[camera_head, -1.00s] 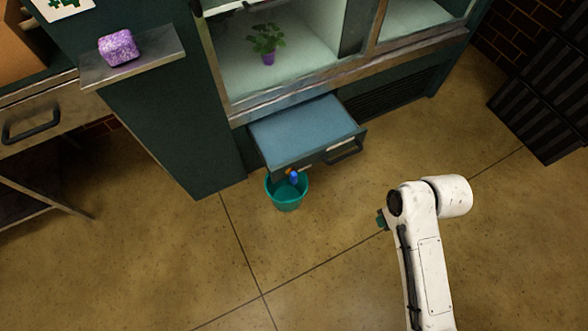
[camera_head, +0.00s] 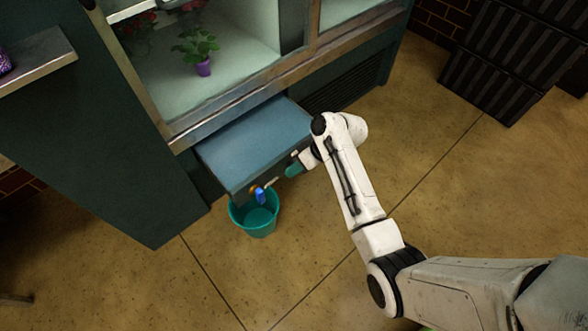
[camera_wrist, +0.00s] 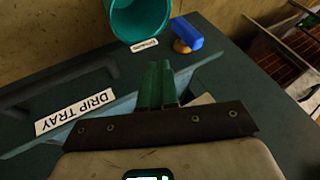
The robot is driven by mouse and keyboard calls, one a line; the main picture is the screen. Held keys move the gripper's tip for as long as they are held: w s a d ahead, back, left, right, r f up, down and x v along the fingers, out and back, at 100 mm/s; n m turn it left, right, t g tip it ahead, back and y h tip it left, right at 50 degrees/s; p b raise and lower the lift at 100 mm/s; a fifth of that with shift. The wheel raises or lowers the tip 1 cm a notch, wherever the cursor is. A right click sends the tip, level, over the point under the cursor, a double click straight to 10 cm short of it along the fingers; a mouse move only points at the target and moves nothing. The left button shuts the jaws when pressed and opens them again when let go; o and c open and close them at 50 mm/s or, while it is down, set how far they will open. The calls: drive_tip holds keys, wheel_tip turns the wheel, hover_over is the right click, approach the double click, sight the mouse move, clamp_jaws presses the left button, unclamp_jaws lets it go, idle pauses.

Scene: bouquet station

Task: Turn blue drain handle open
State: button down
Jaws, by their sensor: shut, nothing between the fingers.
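The blue drain handle (camera_head: 260,196) sits on a small brass valve at the front of the drip tray (camera_head: 250,150). In the wrist view the blue handle (camera_wrist: 187,33) and the brass valve (camera_wrist: 182,47) show at the upper middle, beside a small drain label (camera_wrist: 144,45). My gripper (camera_head: 292,171) is at the tray's front, to the right of the handle and apart from it. Its green fingers (camera_wrist: 158,80) are shut and empty, and point toward the handle's side of the tray in the wrist view.
A teal bucket (camera_head: 256,222) stands on the floor under the valve. A DRIP TRAY label (camera_wrist: 75,112) is on the tray front. A cabinet with a potted plant (camera_head: 198,52) is above. Black crates (camera_head: 510,62) stand at the right. The floor in front is clear.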

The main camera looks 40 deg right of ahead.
sight(257, 193)
drive_tip(key=w+a+f+b, duration=0.2)
drive_tip(key=a+f, duration=0.3)
drive_tip(key=a, duration=0.2)
